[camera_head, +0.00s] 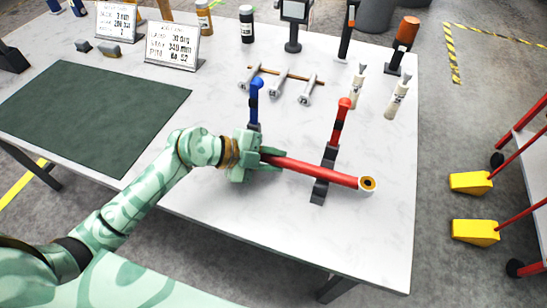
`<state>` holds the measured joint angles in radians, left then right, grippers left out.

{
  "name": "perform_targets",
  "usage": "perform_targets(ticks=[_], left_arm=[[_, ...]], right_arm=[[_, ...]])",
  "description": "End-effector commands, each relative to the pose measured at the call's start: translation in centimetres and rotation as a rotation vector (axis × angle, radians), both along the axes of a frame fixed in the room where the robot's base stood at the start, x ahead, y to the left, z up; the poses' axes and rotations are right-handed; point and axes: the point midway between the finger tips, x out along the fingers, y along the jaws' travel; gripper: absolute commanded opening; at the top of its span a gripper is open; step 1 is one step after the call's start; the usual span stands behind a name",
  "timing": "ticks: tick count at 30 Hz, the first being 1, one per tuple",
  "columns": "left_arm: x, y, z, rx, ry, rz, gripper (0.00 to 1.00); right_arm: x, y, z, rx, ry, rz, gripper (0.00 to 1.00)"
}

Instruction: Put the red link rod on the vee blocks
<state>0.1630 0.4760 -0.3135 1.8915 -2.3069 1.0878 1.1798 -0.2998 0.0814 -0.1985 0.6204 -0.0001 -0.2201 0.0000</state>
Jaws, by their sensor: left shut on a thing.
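The red link rod (318,172) is a long red bar with a round eye, orange-rimmed and dark in the middle, at its right end. My left gripper (274,160), pale green, is shut on the rod near its left end. The rod crosses over a dark vee block (319,191) that has a red upright clamp (341,120) at its back. I cannot tell whether the rod touches this block. A second clamp, blue (256,98), stands behind my gripper; its base is mostly hidden by the gripper. My right gripper is out of view.
Several grey castings (280,78) lie by a thin brown rod behind. Two whitish bottles (397,97), sign cards (172,46) and a dark green mat (95,113) share the white table (375,235). The front right of the table is clear.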

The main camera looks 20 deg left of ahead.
Motion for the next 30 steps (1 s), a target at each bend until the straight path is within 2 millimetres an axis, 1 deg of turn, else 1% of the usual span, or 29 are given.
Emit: perform_targets(ticks=[12, 13, 15, 24, 26, 28, 30], left_arm=[[0.0, 0.0, -0.9, -0.001, -0.002, 0.001, 0.0], [0.0, 0.0, -1.0, 0.001, 0.001, 0.0, 0.3], [0.0, 0.0, -1.0, 0.001, 0.001, 0.0, 0.46], [0.0, 0.1, -0.9, 0.002, -0.001, 0.001, 0.46], [0.0, 0.0, -0.4, 0.001, -0.002, 0.0, 0.46], [-0.1, 0.2, 0.4, 0.003, -0.002, 0.0, 0.46], [-0.9, 1.4, 1.3, 0.005, 0.001, 0.002, 0.46]], right_arm=[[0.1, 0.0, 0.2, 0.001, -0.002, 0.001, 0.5], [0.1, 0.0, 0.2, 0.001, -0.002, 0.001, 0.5], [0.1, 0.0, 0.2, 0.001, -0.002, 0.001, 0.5], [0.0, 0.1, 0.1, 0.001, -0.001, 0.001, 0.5], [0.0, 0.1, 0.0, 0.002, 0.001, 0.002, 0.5], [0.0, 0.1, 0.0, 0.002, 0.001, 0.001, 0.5], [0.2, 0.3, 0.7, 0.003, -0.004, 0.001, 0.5]])
